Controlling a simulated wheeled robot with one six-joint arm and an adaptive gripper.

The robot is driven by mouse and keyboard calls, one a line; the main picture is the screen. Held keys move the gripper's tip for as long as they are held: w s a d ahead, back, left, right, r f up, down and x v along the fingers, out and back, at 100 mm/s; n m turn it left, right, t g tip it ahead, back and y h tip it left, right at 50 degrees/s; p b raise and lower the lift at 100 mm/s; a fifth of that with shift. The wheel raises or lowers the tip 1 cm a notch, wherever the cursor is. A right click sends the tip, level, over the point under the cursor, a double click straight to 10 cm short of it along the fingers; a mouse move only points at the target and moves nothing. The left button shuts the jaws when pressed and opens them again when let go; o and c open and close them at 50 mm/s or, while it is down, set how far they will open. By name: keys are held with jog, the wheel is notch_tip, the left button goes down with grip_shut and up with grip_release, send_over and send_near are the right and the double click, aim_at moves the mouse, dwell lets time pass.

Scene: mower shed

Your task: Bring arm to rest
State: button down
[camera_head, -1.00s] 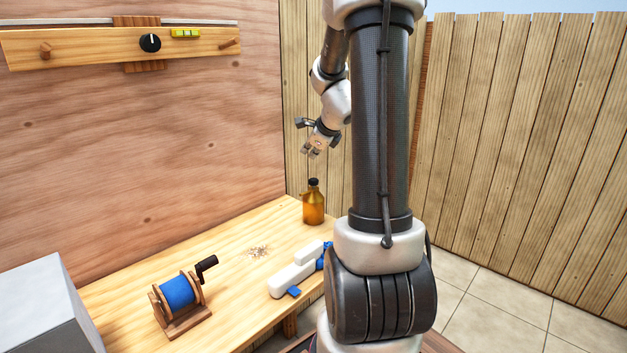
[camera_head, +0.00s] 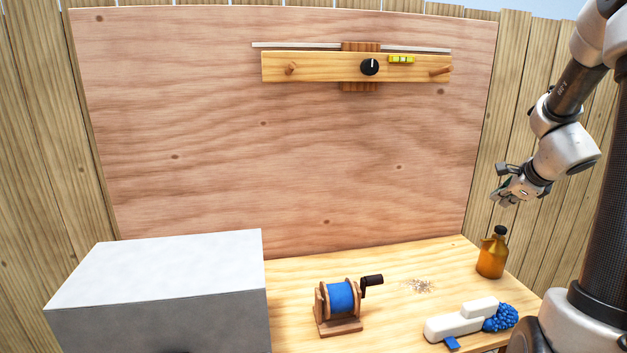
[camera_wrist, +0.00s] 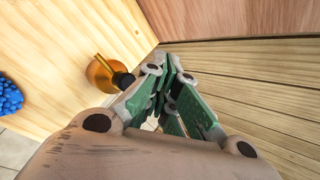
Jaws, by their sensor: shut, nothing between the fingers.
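My gripper (camera_head: 511,196) hangs in the air at the right in the head view, above and slightly right of the amber bottle (camera_head: 491,256). It is shut and empty. The wrist view shows its green-padded fingers (camera_wrist: 172,95) close together, with the bottle (camera_wrist: 103,75) to their left and apart from them. My arm comes down from the upper right in the head view, bent at the elbow.
The wooden bench (camera_head: 290,293) holds a blue spool with a crank (camera_head: 342,297), a white tool with a blue bristly end (camera_head: 456,325), some shavings (camera_head: 419,286) and a grey box (camera_head: 160,275). A wooden bar with a black knob (camera_head: 330,68) is on the panel behind.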

jog(key=s+a+n+g+y, duration=0.35)
jog(key=s+a+n, duration=0.65)
jog(key=s+n, duration=0.4)
jog(key=s+a+r+n+h, duration=0.1)
jog(key=s+a+r+n, duration=0.2)
jog(key=s+n, duration=0.3)
jog(key=s+a+r+n+g+h, duration=0.1)
jog(key=s+a+r+n, duration=0.3)
jog(key=s+a+n, duration=0.1)
jog(key=shift+s+a+n+h, duration=0.2)
jog(key=shift+s+n+h, duration=0.3)
jog(key=shift+s, duration=0.75)
